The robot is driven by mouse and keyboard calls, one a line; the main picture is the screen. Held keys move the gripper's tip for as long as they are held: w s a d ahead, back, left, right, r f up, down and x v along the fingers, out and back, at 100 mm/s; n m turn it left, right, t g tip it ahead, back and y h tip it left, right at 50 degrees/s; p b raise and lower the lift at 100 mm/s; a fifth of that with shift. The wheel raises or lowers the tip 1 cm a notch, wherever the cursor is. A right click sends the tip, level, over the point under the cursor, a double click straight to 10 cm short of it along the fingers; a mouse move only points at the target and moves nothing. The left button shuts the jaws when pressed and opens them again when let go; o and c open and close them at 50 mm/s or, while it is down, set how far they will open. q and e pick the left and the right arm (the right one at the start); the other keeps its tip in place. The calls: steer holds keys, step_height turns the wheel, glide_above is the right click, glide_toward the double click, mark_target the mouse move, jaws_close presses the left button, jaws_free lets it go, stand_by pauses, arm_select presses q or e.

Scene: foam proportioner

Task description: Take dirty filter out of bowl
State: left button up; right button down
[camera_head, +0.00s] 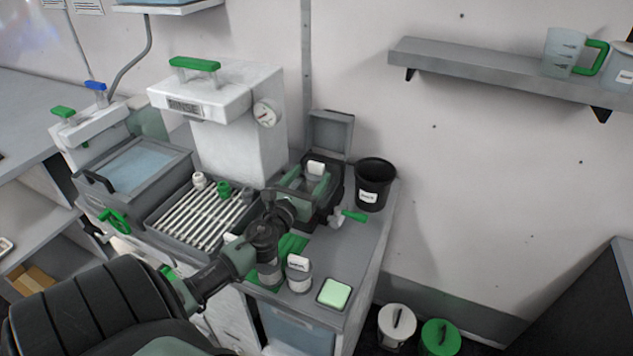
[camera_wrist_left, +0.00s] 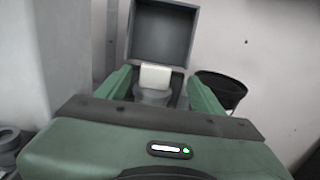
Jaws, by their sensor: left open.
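The filter (camera_head: 316,167) shows as a white block-like top inside the open dark housing that I take for the bowl (camera_head: 337,187). In the left wrist view the filter's white top (camera_wrist_left: 155,76) sits on a grey round part, between my fingers. My left gripper (camera_head: 311,184) is at the housing with its green fingers spread; in the left wrist view the fingers (camera_wrist_left: 158,88) stand on either side of the filter, with gaps visible. The fingers' lower reach into the housing is hidden. My right gripper is not in view.
The housing's raised lid (camera_head: 331,134) stands behind. A black bin (camera_head: 374,184) is close on the right, and a green-handled valve (camera_head: 353,215) is in front. The rinse machine (camera_head: 235,120) and slatted drain rack (camera_head: 200,215) are left.

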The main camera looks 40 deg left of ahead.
mark_target(315, 165)
arm_select(q)
steer(key=x, duration=0.5)
steer(key=shift+w+a+r+p, duration=0.15)
steer(key=shift+w+a+p, duration=0.05)
steer(key=shift+a+p, duration=0.2)
jaws_close()
